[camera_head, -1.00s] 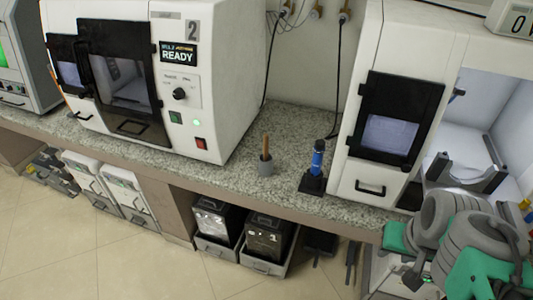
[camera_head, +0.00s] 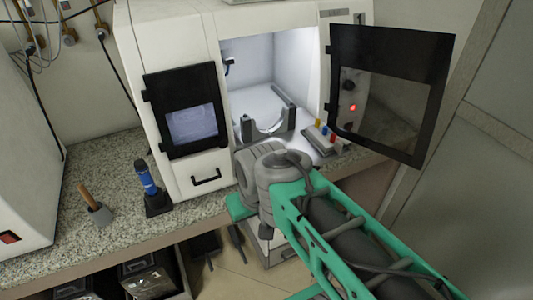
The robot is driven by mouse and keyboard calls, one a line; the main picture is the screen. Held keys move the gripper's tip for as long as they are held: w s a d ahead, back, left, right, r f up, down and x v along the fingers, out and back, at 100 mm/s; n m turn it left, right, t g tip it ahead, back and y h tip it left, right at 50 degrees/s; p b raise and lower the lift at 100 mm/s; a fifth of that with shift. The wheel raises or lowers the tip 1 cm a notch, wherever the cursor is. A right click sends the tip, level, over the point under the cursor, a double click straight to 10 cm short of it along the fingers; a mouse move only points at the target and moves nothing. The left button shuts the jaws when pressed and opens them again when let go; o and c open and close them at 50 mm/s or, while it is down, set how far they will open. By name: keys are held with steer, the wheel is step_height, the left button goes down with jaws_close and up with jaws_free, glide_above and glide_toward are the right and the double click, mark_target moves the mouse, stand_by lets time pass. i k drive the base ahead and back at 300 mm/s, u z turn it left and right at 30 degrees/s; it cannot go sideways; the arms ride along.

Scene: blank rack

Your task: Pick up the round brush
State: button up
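My green and grey arm reaches in from the lower right to the front of this machine. My gripper's fingers cannot be made out; the arm's bulky joints fill that area.
The white machine (camera_head: 182,50) has an open chamber with a grey cradle (camera_head: 268,125). Its dark door (camera_head: 390,90) swings out to the right above my arm. A blue tool (camera_head: 147,178) stands in a black base beside the machine. The speckled counter (camera_head: 80,235) has free room at left.

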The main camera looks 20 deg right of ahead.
mark_target(87, 195)
steer(key=k, duration=0.65)
steer(key=u, duration=0.7)
steer(key=i, duration=1.1)
steer(key=u, duration=1.15)
steer(key=i, duration=0.6)
steer(key=u, duration=0.35)
